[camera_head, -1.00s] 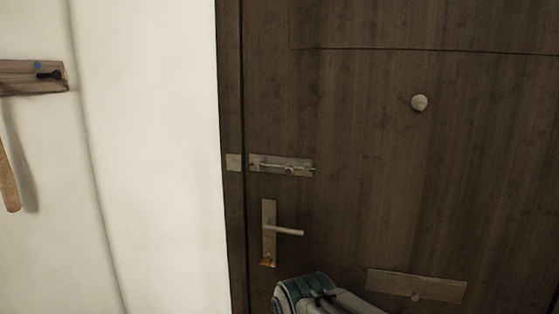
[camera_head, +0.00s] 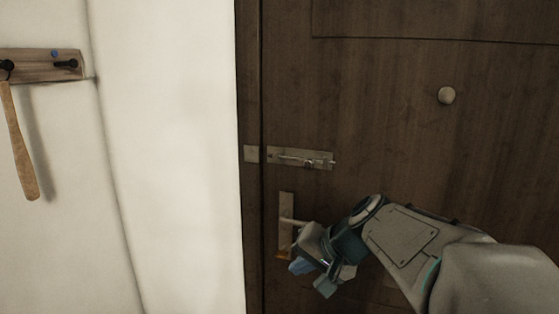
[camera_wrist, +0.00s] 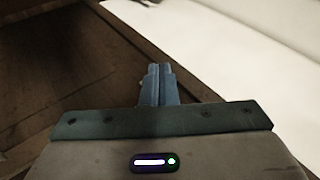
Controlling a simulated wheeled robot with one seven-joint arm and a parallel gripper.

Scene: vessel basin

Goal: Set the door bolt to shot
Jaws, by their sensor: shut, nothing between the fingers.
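The door bolt (camera_head: 300,158) is a pale metal plate with a horizontal bar and small knob, mounted on the dark wooden door (camera_head: 390,130) above the handle. Its bar sticks out a little past the plate's right end. A small square keeper plate (camera_head: 251,153) sits on the frame to the left, with a gap between; I see no bar across that gap. My gripper (camera_head: 312,274) is below the bolt, in front of the handle's lower part, clear of the bolt. In the wrist view my fingers (camera_wrist: 158,82) are together and empty, with blurred brown wood and a white surface beyond.
The door handle (camera_head: 286,212) has an upright plate, partly hidden by my gripper, with an orange-brown bit at its foot. A peg rail (camera_head: 42,65) with a wooden-handled item (camera_head: 20,150) hangs on the left wall.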

